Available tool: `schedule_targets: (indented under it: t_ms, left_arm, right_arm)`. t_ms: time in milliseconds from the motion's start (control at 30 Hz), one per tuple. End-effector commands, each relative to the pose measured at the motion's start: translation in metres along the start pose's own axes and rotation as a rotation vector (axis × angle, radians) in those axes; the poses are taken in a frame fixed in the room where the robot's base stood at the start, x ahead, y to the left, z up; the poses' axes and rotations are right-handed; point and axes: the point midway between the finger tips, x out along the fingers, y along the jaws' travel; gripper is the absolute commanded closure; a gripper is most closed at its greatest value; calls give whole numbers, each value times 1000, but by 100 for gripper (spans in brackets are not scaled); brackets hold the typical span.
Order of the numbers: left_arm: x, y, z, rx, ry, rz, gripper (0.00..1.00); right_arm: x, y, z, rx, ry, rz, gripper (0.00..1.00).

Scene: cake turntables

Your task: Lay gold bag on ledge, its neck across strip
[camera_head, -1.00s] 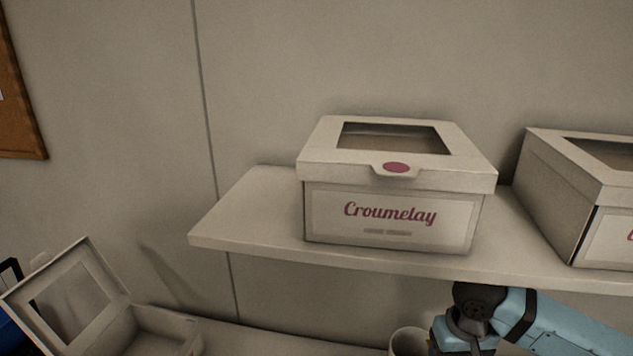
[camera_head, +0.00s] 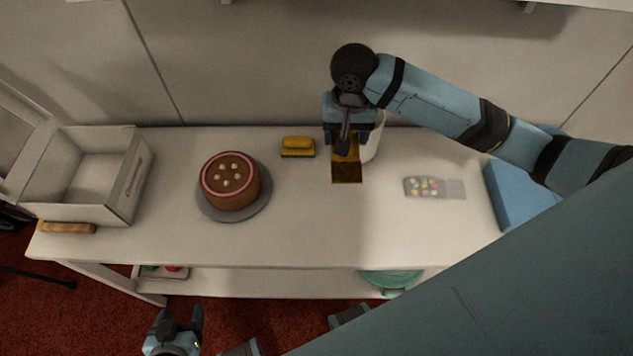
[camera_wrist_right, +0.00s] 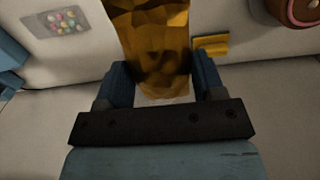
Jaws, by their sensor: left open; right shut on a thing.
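The gold bag (camera_head: 347,173) is in my right gripper (camera_head: 349,143), above the back middle of the white table. In the right wrist view the bag (camera_wrist_right: 152,35) passes between the two fingers of the right gripper (camera_wrist_right: 163,78). The fingers hide part of it. I cannot tell whether its lower end touches the table. My left gripper (camera_head: 180,318) is open and empty, low at the left, in front of the table. I cannot make out for sure which thing is the ledge or the strip.
A chocolate cake (camera_head: 229,181) stands on a grey turntable (camera_head: 237,214). A yellow block (camera_head: 297,146) lies left of the bag, a white cup (camera_head: 375,140) behind. A candy packet (camera_head: 424,187) and blue object (camera_head: 515,195) are right. An open box (camera_head: 120,195) is left.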

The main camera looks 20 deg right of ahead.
Motion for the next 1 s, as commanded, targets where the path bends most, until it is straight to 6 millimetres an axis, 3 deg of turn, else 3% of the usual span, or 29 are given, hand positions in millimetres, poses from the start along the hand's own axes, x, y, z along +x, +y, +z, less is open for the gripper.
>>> schedule_targets:
  t_ms: [167,533,1000]
  left_arm:
    - [2,-2,0,3,7,-1,34]
    - [6,-4,2,5,14,-4,34]
    - [9,-4,10,5,4,-4,34]
  right_arm:
    - [34,2,1,10,-3,3,65]
    - [130,2,1,8,-2,3,65]
    - [183,2,1,7,-2,2,65]
